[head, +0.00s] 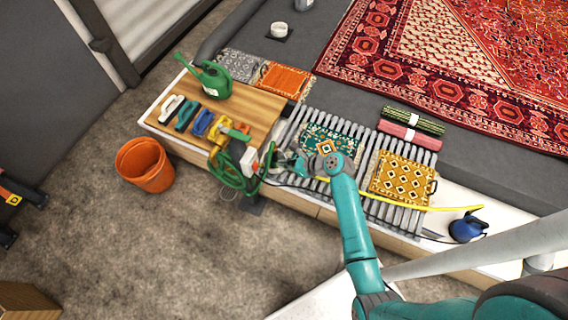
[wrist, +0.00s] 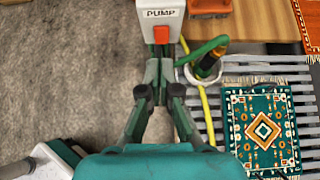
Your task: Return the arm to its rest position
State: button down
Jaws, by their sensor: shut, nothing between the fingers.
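My teal arm reaches over the slatted grate in the head view, and my gripper (head: 282,160) is at its left end. In the wrist view my gripper (wrist: 159,72) is shut and empty, with its fingers close together. The fingertips point at the white box marked PUMP (wrist: 160,15), which has an orange switch (wrist: 161,34). The fingertips appear just below the switch in the picture; I cannot tell whether they touch the box. The pump box also shows in the head view (head: 249,160), just left of the gripper.
A green hose (head: 229,175) hangs by the pump box. A green patterned mat (head: 318,145) and a yellow one (head: 401,178) lie on the grate (head: 363,165). A wooden board (head: 240,104) holds brushes and a watering can (head: 211,80). An orange bucket (head: 146,165) stands on the floor.

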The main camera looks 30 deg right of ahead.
dwell(0.3)
jog(key=s+a+n+t+h, duration=0.1)
jog(key=s+a+n+h, duration=0.15)
jog(key=s+n, duration=0.6)
jog(key=s+a+n+t+h, duration=0.1)
jog(key=s+n+h, duration=0.2)
jog(key=s, duration=1)
jog(key=s+r+n+t, duration=0.2)
jog(key=s+r+n, duration=0.6)
jog(key=r, duration=0.4)
jog(key=s+a+r+n+t, duration=0.1)
jog(key=s+r+n+t, duration=0.1)
jog(key=s+r+n, duration=0.7)
notch_tip(320, 180, up, 4)
jog(key=shift+r+h, duration=0.2)
jog(key=shift+h, duration=0.15)
